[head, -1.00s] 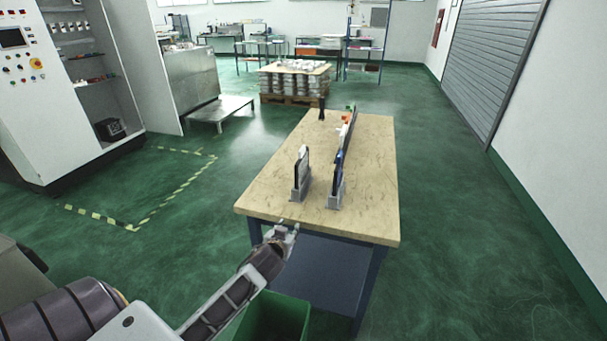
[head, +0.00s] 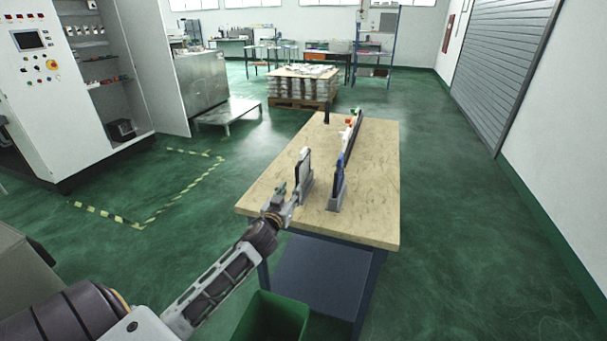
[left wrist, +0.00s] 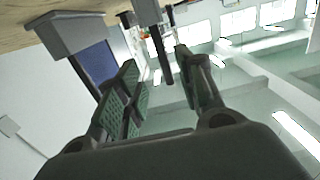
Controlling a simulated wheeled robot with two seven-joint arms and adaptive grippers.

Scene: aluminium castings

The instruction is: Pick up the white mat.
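The white mat (head: 304,164) stands upright in a small grey holder (head: 302,191) near the front left of the wooden table (head: 265,195). My left gripper (head: 285,194) is at the table's front left edge, just short of and left of this holder, at about its height. In the left wrist view my left gripper (left wrist: 160,88) is open, with nothing held between its pads. A thin dark upright piece under a grey holder shows between the fingers; I cannot tell surely that it is the mat edge-on. My right gripper is out of view.
A second grey holder (head: 336,203) with a blue piece (head: 340,175) stands close right of the mat. Behind it are a long dark upright panel (head: 352,135) and a black post (head: 326,117). A green bin (head: 272,318) is below the table's front.

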